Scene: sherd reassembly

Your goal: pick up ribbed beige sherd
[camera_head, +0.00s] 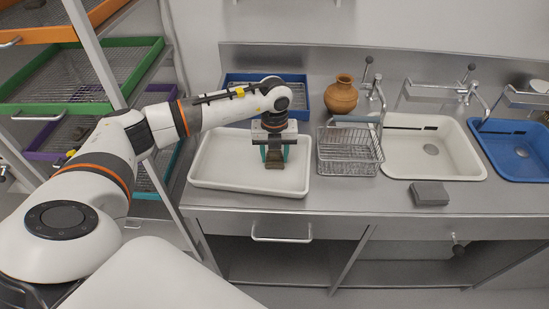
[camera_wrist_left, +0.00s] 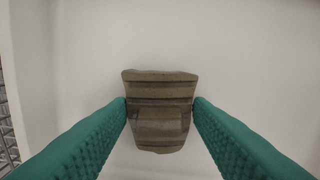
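The ribbed beige sherd (camera_wrist_left: 160,105) looks grey-brown, with horizontal ridges. It is at the white tray (camera_head: 215,165), and it also shows in the head view (camera_head: 275,163) below my left gripper. My left gripper (camera_head: 275,154) points down over the tray. In the left wrist view its two teal padded fingers (camera_wrist_left: 160,108) lie along the left and right edges of the sherd, with no clear gap, so it looks shut on it. I cannot tell whether the sherd touches the tray floor. My right gripper is not in view.
A blue tray (camera_head: 310,93) stands behind the white tray. A wire basket (camera_head: 345,152) is close to its right, with a terracotta jar (camera_head: 341,95) behind. A grey block (camera_head: 429,193) lies in front of the white sink (camera_head: 405,155). A shelf rack (camera_head: 85,75) stands left.

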